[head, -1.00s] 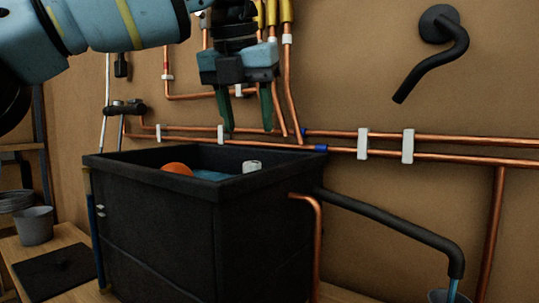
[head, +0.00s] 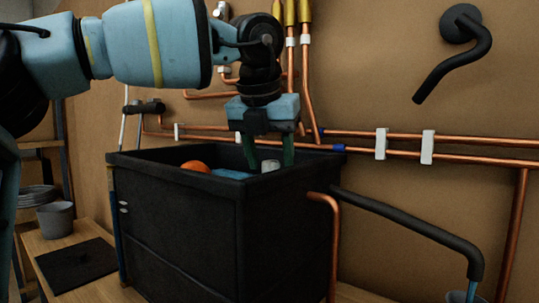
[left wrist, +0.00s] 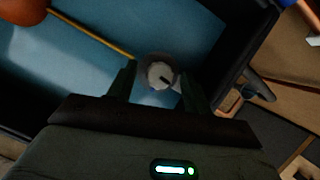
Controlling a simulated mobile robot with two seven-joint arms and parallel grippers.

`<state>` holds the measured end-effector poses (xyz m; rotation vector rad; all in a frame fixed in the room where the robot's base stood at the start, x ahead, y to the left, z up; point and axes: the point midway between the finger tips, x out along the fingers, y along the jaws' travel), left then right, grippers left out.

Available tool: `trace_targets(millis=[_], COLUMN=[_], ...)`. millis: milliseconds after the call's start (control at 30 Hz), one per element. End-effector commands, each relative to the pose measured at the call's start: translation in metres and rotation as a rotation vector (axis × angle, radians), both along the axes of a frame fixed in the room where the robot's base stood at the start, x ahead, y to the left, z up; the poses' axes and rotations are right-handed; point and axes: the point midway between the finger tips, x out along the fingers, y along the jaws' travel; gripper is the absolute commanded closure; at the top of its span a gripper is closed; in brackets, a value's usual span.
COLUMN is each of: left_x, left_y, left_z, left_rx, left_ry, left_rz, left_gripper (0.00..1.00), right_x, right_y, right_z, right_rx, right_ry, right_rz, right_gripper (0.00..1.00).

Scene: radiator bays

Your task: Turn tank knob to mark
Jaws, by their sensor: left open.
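A black open tank (head: 180,220) stands on a wooden bench. A small white knob (head: 268,166) shows inside it, near the far right rim. In the left wrist view the knob (left wrist: 159,74) has a round pale face with a dark pointer line toward the lower right, on a grey round base. My left gripper (head: 268,160) points down over the tank, open. In the left wrist view its two dark green fingers (left wrist: 158,82) stand on either side of the knob, with no clear contact. I cannot make out a target mark. My right gripper is not in view.
Inside the tank are an orange float (head: 194,165) on a thin yellow rod (left wrist: 95,36) and blue water (left wrist: 125,50). Copper pipes (head: 480,149) run along the wall behind. A black spout pipe (head: 410,226) leaves the tank's right side. A grey pot (head: 55,219) stands at left.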

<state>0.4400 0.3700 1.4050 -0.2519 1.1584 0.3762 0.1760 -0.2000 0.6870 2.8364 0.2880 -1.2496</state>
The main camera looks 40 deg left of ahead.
Motion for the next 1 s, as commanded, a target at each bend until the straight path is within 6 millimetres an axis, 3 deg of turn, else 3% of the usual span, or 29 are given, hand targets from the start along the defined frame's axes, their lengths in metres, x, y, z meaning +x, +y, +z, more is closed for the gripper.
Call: trace_targets(millis=[133, 467, 767, 1000], left_x=[0.0001, 0.0, 0.0, 0.0001], left_y=[-0.0001, -0.0001, 0.0002, 0.001], left_z=[-0.0001, 0.0, -0.0002, -0.0009], left_rx=[0.0, 0.0, -0.001, -0.003], left_ry=[0.001, 0.001, 0.001, 0.002], left_rz=[0.0, 0.0, -0.036, -0.169], left_gripper=[0.51, 0.94, 0.94, 0.94], right_x=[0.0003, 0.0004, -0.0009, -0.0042], right_y=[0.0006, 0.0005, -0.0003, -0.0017], right_z=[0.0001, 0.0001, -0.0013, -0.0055], right_rx=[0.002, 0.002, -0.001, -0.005], right_ry=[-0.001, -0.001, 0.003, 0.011], right_rz=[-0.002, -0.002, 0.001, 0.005], right_gripper=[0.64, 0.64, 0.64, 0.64])
